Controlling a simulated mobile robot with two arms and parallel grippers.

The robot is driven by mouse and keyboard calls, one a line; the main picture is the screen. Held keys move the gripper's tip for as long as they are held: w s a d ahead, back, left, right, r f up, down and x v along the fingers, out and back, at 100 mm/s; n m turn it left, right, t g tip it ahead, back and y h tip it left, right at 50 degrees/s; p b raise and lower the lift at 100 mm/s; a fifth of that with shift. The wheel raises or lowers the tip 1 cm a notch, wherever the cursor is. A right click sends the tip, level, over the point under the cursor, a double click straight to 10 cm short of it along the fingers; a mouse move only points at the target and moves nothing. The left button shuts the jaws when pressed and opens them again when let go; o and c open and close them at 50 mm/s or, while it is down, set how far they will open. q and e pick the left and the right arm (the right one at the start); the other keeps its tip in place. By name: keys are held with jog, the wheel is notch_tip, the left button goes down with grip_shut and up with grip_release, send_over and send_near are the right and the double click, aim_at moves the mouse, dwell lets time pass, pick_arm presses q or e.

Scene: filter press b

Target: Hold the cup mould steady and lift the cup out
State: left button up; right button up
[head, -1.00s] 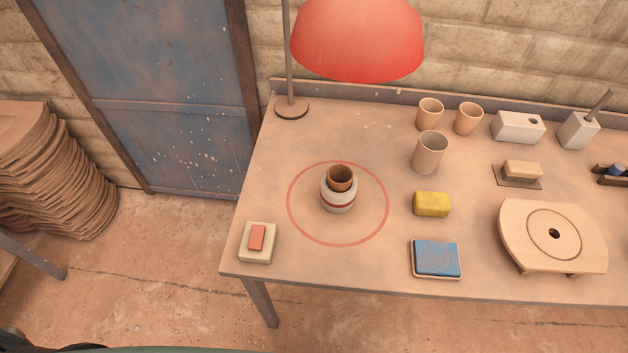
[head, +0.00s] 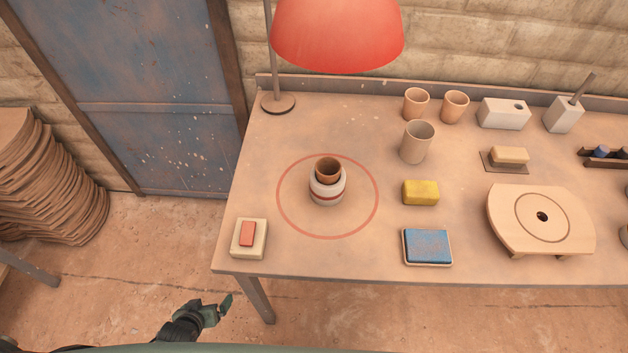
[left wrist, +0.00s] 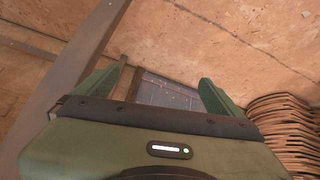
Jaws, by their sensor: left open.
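The cup mould (head: 327,190) is a pale, round-bodied vessel with a red band. It stands upright inside a red circle (head: 282,216) drawn on the table. The brown cup (head: 328,169) sits in its mouth with its rim standing above the mould. My left gripper (head: 226,303) is low at the bottom of the head view, in front of the table's near left edge and well apart from the mould. In the left wrist view its two green fingers (left wrist: 158,92) are spread with nothing between them. My right gripper does not show.
A red block on a pale base (head: 246,240) sits at the table's near left corner. A yellow sponge (head: 420,193), a blue pad (head: 427,247) and a beaker (head: 416,142) stand right of the circle. A red lamp (head: 337,35) hangs over the back. A table leg (head: 256,298) is near my left gripper.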

pick_arm(q)
jog(key=w+r+n+t+h, duration=0.1)
jog(key=w+r+t, duration=0.1)
jog(key=w+r, duration=0.5)
jog(key=w+r+n+t, duration=0.15)
jog(key=w+r, duration=0.25)
jog(key=r, duration=0.6)
jog(key=w+r+n+t+h, duration=0.1)
jog(key=w+r+t, duration=0.3)
jog(key=r, duration=0.5)
jog(key=w+d+r+n+t+h, duration=0.25)
jog(key=d+r+h, duration=0.45)
jog(key=d+r, duration=0.95)
jog(key=n+y, duration=0.1)
jog(key=n, duration=2.2)
send_over(321, 192)
jog(key=v, duration=0.3)
notch_tip(321, 192, down, 3)
jog(key=shift+y, duration=0.3)
jog(key=f, duration=0.6)
jog(key=shift+s+a+f, duration=0.2)
jog(key=shift+s+f, duration=0.05)
jog(key=shift+f, duration=0.15)
jog(key=x, duration=0.6)
jog(key=shift+d, duration=0.15)
jog(key=shift+w+d, duration=0.25)
jog(key=shift+w, duration=0.45)
